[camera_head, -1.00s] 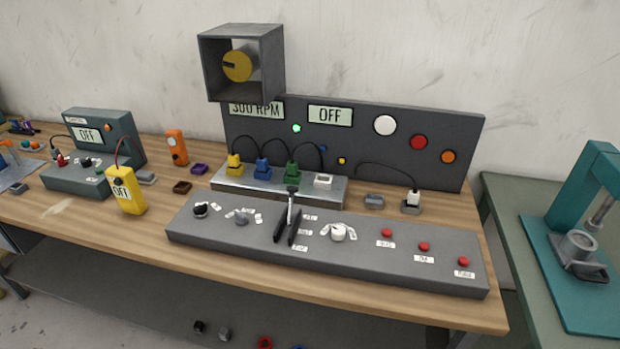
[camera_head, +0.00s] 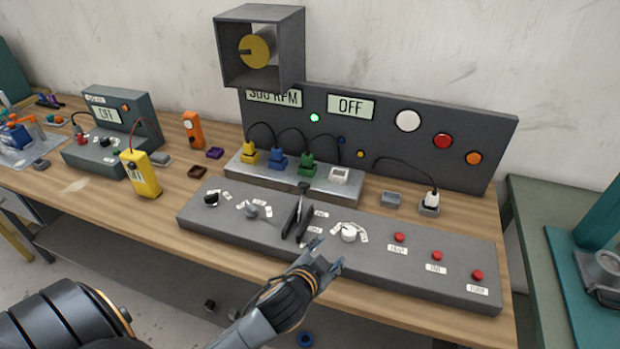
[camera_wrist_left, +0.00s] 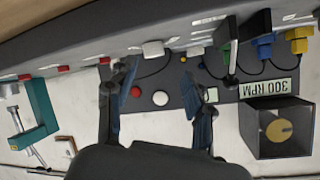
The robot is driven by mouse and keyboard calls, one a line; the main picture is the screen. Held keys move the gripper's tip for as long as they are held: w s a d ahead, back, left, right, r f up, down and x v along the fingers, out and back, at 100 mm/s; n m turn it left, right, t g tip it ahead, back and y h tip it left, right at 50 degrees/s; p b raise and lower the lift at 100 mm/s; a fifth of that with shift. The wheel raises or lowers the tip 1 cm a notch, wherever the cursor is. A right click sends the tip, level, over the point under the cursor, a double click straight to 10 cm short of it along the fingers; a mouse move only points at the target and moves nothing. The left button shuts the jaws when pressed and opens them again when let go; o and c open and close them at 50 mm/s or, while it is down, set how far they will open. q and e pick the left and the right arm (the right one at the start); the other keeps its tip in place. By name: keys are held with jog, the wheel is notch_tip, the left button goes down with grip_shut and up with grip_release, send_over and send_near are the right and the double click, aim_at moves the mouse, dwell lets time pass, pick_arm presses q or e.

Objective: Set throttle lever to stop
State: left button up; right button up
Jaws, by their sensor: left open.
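The throttle lever (camera_head: 302,190), a thin upright lever with a dark knob, stands between two black plates on the long grey control panel (camera_head: 225,222). Small white labels (camera_head: 315,230) sit beside it, too small to read surely. My left gripper (camera_head: 328,256) is open and empty over the panel's front edge, to the right of and nearer than the lever, apart from it. The left wrist view is upside down; there the open fingers (camera_wrist_left: 163,80) frame the backboard, and the lever (camera_wrist_left: 232,50) shows just right of them. My right gripper is not in view.
A white knob (camera_head: 348,233) sits close beyond the left gripper, with red buttons (camera_head: 399,237) to its right. A grey knob (camera_head: 251,212) is left of the lever. Coloured plugs (camera_head: 278,160) and cables stand behind. The display (camera_head: 351,106) reads OFF, another (camera_head: 274,97) 300 RPM.

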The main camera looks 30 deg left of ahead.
pick_arm(q)
jog(key=w+d+r+m+t+h, duration=0.3)
jog(key=w+r+m, duration=0.1)
jog(key=r, duration=0.5)
jog(key=w+d+r+m+t+h, duration=0.3)
jog(key=w+r+t, duration=0.1)
jog(key=r, duration=0.4)
jog(key=s+d+r+m+g+h, duration=0.1)
jog(key=d+r+m+g+h, duration=0.2)
jog(key=d+r+m+h, duration=0.55)
jog(key=m+g+y, duration=1.2)
jog(key=m+y, duration=0.1)
jog(key=y, duration=0.1)
send_near(304, 183)
jog(key=p+x, duration=0.5)
jog(key=x, duration=0.2)
jog(key=shift+w+f, duration=0.2)
jog(key=shift+f, duration=0.1)
jog(key=shift+w+f, duration=0.1)
jog(key=shift+f, duration=0.4)
